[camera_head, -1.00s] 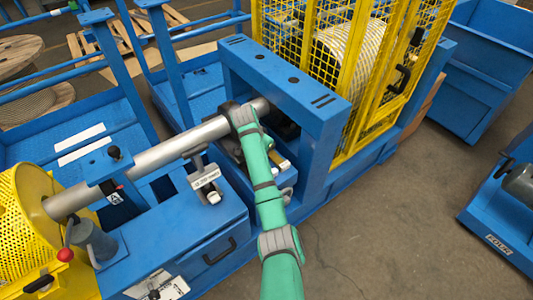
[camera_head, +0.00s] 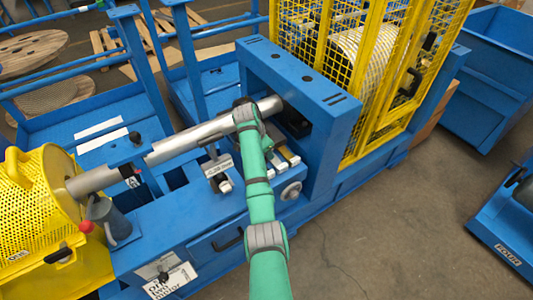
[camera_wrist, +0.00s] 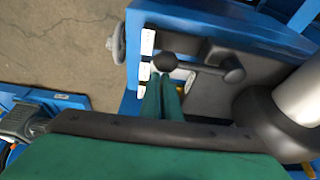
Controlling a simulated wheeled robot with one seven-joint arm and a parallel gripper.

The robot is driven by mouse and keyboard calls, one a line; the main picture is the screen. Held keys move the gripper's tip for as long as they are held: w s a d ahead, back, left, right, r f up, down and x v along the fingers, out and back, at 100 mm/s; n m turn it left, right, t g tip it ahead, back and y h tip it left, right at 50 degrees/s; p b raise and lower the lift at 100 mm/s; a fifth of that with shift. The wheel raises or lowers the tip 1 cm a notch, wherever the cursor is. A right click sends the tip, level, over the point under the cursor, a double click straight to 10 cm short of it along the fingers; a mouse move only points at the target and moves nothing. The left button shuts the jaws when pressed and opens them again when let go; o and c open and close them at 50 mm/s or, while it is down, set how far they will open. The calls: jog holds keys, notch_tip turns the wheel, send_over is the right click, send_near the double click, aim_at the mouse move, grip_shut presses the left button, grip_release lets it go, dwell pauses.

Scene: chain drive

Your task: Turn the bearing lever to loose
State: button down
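In the wrist view a dark lever with a round ball knob (camera_wrist: 165,62) runs right to a rounded hub (camera_wrist: 233,70) on a dark housing. I take it to be the bearing lever. White labels (camera_wrist: 147,41) sit beside it, their text too small to read. My gripper (camera_wrist: 162,80) has two green fingers close together, with their tips just below the ball knob. No object shows between them, and I cannot tell whether they touch the knob. In the head view my green arm reaches to the shaft (camera_head: 190,138) by the blue frame and hides the lever and fingers.
A blue frame (camera_head: 300,75) and yellow mesh cage (camera_head: 375,60) stand behind my arm. A grey round knob (camera_head: 291,190) is right of it. A yellow perforated guard (camera_head: 35,200) and red-knobbed lever (camera_head: 86,226) are at left.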

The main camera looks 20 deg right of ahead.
jog(key=shift+s+f, duration=0.1)
jog(key=shift+f, duration=0.05)
notch_tip(320, 180, up, 10)
jog(key=shift+d+r, duration=0.2)
jog(key=shift+d, duration=0.05)
dwell(0.6)
